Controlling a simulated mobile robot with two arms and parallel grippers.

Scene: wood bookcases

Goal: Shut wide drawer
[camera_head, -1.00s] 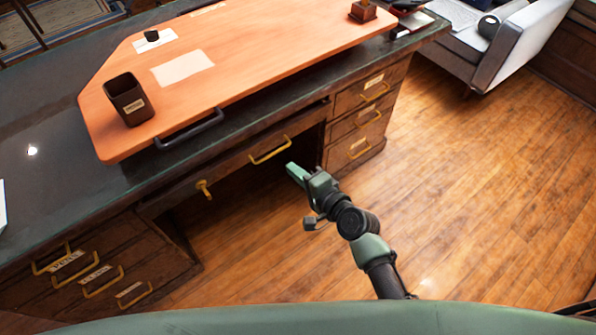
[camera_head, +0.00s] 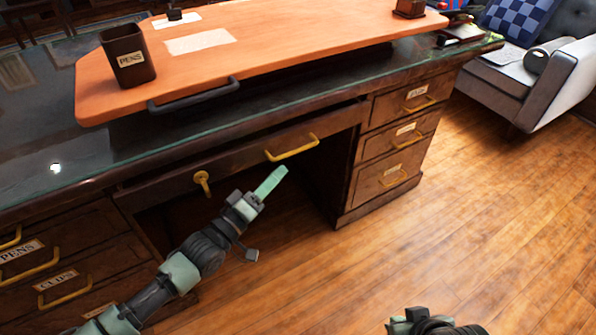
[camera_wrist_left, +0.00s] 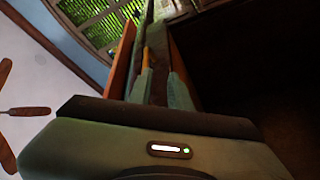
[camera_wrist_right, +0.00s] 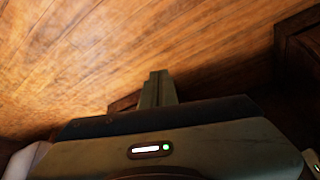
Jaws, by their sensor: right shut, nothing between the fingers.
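The wide drawer (camera_head: 236,166) is under the middle of the desk. It has a brass pull (camera_head: 291,148) on its right half and a brass key-like fitting (camera_head: 202,182) left of that. Its front appears to stand out slightly from under the desktop. My left gripper (camera_head: 271,181) is just below and in front of the brass pull; contact cannot be told. In the left wrist view its fingers (camera_wrist_left: 162,88) are a little apart, with a yellow strip near one finger. My right gripper (camera_wrist_right: 158,88) is shut and empty, low over the floor; the head view shows its arm at the bottom edge.
Small drawer stacks flank the knee space, at right (camera_head: 395,150) and left (camera_head: 60,270). An orange board (camera_head: 260,40) with a pen cup (camera_head: 127,56) lies on the glass-topped desk (camera_head: 70,160). A grey sofa (camera_head: 555,85) stands at back right. The wooden floor (camera_head: 480,220) in front is clear.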

